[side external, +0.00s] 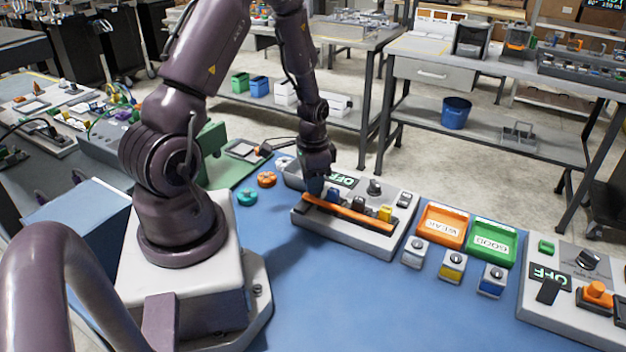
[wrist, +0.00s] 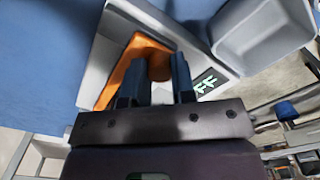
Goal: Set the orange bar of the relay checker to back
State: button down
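The relay checker (side external: 345,240) is a light grey box on the blue bench top. Its orange bar (side external: 350,214) lies low along its near side, in front of a row of small blue and yellow parts. An OFF display (side external: 343,181) and a dark knob (side external: 374,187) sit behind it. My gripper (side external: 314,190) points down at the bar's left end. In the wrist view, the two fingers (wrist: 160,70) stand a little apart, with a rounded orange part of the bar (wrist: 125,75) filling the gap between them. The fingertip contact is partly hidden.
Right of the checker stand an orange WEAK tray (side external: 442,226), a green GOOD tray (side external: 491,240) and several small grey boxes in front. Another control box (side external: 570,310) stands at far right. Teal and orange knobs (side external: 247,197) lie to the left. Blue bench in front is clear.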

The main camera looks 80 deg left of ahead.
jog(key=shift+s+d, duration=0.65)
jog(key=shift+s, duration=0.05)
jog(key=c, duration=1.2)
grip_release()
jog(key=shift+r, duration=0.3)
notch_tip(320, 180, up, 12)
jog(key=shift+r, duration=0.2)
